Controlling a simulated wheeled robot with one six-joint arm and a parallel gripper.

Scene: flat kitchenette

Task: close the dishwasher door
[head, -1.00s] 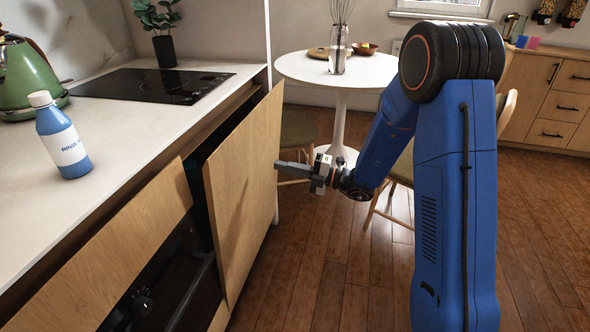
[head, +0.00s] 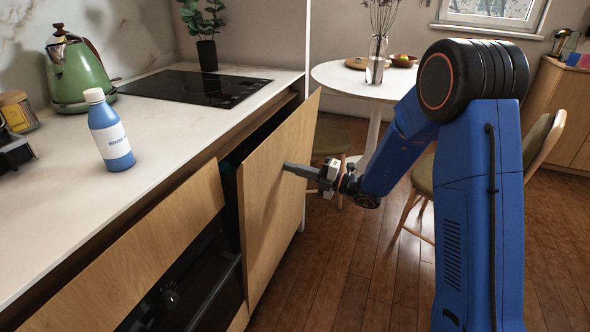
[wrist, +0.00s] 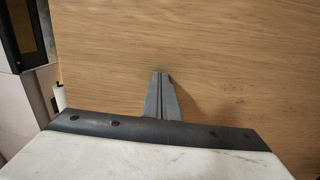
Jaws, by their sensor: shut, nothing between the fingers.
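The dishwasher door (head: 275,190) is a light wood panel, tilted a little outward from the cabinet front. A dark gap shows along its top and left side. My gripper (head: 287,167) is at the door's outer face in the upper part, with its fingers pointing at the wood. In the wrist view the gripper (wrist: 160,76) has its two grey fingers together, and the wood face (wrist: 220,50) fills most of the picture. The fingertips are at or very near the wood; I cannot tell if they touch. The dishwasher's inside is mostly hidden.
A blue rinse bottle (head: 110,135) and a green kettle (head: 78,72) stand on the counter (head: 165,130). A black hob (head: 195,86) is behind them. A white round table (head: 345,80) and a chair (head: 425,180) stand behind my arm. Wooden floor (head: 335,275) is open before the door.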

